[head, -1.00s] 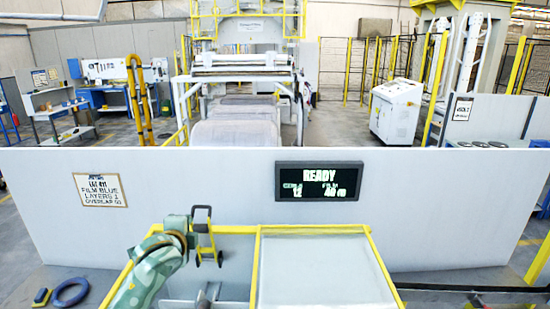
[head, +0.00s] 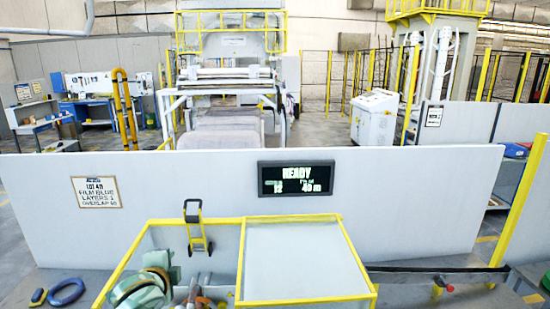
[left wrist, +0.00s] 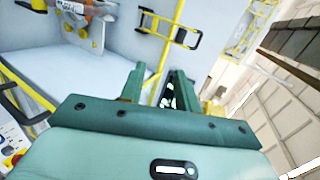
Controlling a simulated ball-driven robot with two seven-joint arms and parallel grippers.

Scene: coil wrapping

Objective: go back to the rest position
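My left arm (head: 148,283) is green and shows folded low at the bottom left of the head view, inside the yellow-edged frame. Its fingertips cannot be made out there. In the left wrist view the two green fingers of my left gripper (left wrist: 156,84) stand apart with nothing visible between them. My right gripper is not in view.
A pale panel with a yellow rim (head: 300,262) lies at the front middle. Machines stand behind the wall.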

